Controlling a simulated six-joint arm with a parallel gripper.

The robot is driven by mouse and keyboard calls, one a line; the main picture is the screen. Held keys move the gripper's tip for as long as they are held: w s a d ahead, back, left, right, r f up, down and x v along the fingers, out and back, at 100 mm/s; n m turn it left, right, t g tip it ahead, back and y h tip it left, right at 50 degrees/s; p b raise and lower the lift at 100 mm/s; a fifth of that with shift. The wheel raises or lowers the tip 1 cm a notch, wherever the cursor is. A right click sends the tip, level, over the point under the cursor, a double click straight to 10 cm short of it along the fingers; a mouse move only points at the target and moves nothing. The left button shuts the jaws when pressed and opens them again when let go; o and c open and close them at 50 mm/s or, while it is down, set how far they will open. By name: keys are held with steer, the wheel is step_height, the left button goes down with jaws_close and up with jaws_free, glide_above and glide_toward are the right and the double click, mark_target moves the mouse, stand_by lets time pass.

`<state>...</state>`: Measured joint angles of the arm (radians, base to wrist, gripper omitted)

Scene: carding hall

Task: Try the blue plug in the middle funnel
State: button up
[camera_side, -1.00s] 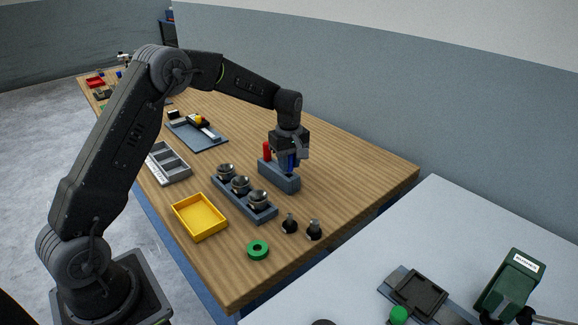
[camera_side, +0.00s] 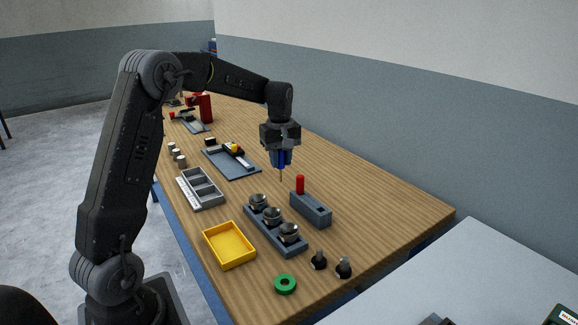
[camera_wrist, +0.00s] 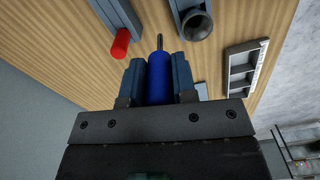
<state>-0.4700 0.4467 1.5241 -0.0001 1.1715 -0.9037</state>
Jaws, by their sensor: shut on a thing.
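My gripper (camera_side: 281,158) is shut on the blue plug (camera_wrist: 160,80), whose thin metal pin points downward in the side view. The plug hangs in the air, behind and left of the grey block (camera_side: 311,210), which holds a red plug (camera_side: 300,184) upright. Three metal funnels stand in a row on a dark grey rack (camera_side: 276,238). The middle funnel (camera_side: 271,215) is nearer the side camera than my gripper and apart from the plug. The wrist view shows one funnel (camera_wrist: 197,24) at the top and the red plug (camera_wrist: 121,43) at left.
A yellow tray (camera_side: 230,262), a green ring (camera_side: 285,284) and two black-based pegs (camera_side: 319,260) lie at the near end. A grey compartment tray (camera_side: 221,198) lies left of the rack. A blue-grey board (camera_side: 250,173) with parts lies behind.

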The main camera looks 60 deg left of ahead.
steer(key=shift+r, duration=2.2)
steer(key=s+d+f, duration=0.3)
steer(key=s+f, duration=0.2)
steer(key=f, duration=0.6)
steer(key=shift+d+f, duration=0.2)
steer(key=shift+f, duration=0.05)
steer(key=shift+f, duration=2)
stand_by(2.4)
